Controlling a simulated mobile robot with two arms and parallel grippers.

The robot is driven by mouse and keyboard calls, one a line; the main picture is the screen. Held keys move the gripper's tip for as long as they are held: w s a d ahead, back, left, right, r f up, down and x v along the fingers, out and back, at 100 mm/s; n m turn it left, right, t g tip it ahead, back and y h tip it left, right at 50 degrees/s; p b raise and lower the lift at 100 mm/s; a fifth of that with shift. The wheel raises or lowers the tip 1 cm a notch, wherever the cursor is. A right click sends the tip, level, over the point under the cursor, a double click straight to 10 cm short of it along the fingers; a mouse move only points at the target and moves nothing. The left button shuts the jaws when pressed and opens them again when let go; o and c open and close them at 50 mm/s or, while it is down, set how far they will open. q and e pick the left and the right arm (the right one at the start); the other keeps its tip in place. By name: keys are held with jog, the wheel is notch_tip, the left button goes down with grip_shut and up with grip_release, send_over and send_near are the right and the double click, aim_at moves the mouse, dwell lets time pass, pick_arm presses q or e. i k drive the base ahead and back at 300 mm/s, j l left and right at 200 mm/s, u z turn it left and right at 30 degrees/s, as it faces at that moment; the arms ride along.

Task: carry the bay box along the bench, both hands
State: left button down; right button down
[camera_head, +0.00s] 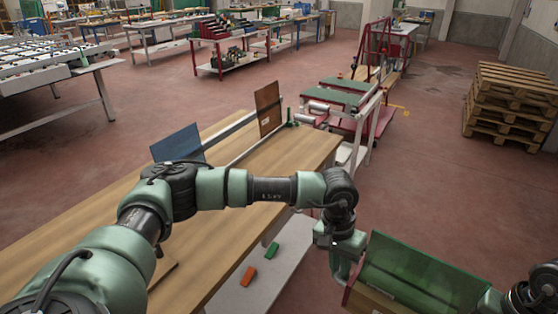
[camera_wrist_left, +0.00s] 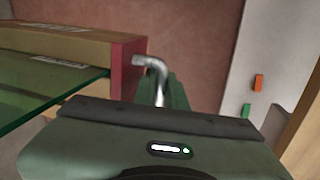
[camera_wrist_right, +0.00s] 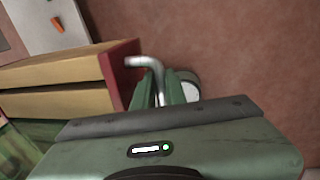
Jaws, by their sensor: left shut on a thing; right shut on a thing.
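The bay box (camera_head: 415,272) is at the lower right of the head view, with green see-through panes, a tan wooden body and a red end. My left gripper (camera_head: 343,268) is shut on the bent metal handle at its left end. That handle and the red end (camera_wrist_left: 127,62) show in the left wrist view. My right gripper (camera_wrist_right: 172,88) is shut on a like handle at the other red end (camera_wrist_right: 119,66) in the right wrist view. The box hangs beside the wooden bench (camera_head: 240,210), over the floor. Its underside is hidden.
On the bench stand a blue panel (camera_head: 178,146) and a brown panel (camera_head: 268,108) along a rail. Orange (camera_head: 249,276) and green (camera_head: 272,250) pieces lie on the lower shelf. A red cart (camera_head: 345,100) is beyond; pallets (camera_head: 510,102) stand right, with open floor between.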

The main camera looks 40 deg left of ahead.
aim_at(281, 166)
jog(key=i+j, duration=0.15)
jog(key=i, duration=0.4)
jog(key=i+j, duration=0.2)
jog(key=i, duration=1.4)
jog(key=i+l+u, duration=0.15)
jog(key=i, duration=0.9)
jog(key=u, duration=3.05)
jog(key=l, duration=0.1)
